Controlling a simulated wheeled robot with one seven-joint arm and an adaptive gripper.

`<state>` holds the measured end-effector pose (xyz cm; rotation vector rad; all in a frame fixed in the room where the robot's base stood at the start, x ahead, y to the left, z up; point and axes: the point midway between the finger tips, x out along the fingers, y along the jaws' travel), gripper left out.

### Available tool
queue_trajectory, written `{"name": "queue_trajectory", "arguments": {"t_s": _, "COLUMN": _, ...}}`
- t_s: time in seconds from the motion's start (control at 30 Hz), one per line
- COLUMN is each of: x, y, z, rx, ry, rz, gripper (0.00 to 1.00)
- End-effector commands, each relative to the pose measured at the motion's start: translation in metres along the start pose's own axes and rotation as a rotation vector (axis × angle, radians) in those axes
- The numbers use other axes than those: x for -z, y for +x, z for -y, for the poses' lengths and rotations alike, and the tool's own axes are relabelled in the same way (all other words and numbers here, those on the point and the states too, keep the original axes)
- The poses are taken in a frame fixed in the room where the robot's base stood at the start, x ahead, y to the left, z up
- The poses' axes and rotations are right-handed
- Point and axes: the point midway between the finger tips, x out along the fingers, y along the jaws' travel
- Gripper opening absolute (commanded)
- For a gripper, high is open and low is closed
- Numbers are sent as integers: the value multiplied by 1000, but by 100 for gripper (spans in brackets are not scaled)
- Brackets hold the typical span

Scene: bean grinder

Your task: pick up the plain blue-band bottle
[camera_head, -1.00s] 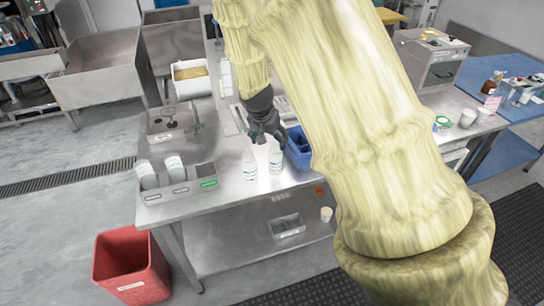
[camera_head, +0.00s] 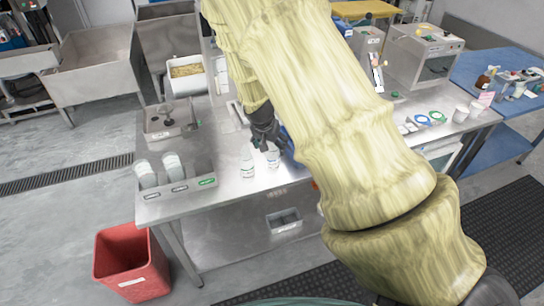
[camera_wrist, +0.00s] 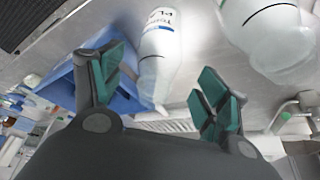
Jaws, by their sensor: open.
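Two white bottles stand side by side near the front edge of the steel table: a left bottle (camera_head: 247,166) and a right bottle (camera_head: 273,159). In the wrist view, a white bottle with a printed label (camera_wrist: 160,48) lies between my open fingers (camera_wrist: 163,84), not gripped. A second bottle with a dark line (camera_wrist: 268,28) shows at upper right, outside the fingers.
A blue bin (camera_wrist: 62,88) is close beside the left finger in the wrist view. A red bin (camera_head: 128,262) is on the floor.

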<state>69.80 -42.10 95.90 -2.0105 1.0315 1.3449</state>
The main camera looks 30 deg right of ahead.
Motion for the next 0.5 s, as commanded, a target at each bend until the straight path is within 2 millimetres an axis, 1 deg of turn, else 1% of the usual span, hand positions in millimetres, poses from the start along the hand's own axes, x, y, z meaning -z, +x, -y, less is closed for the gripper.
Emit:
{"name": "queue_trajectory", "arguments": {"t_s": 0.1, "x": 5, "y": 8, "z": -3, "rx": 0, "ry": -1, "rz": 0, "gripper": 75}}
{"name": "queue_trajectory", "arguments": {"t_s": 0.3, "x": 6, "y": 27, "z": -4, "rx": -1, "ry": -1, "rz": 0, "gripper": 75}}
{"name": "queue_trajectory", "arguments": {"t_s": 0.5, "x": 6, "y": 37, "z": -4, "rx": 0, "ry": -1, "rz": 0, "gripper": 75}}
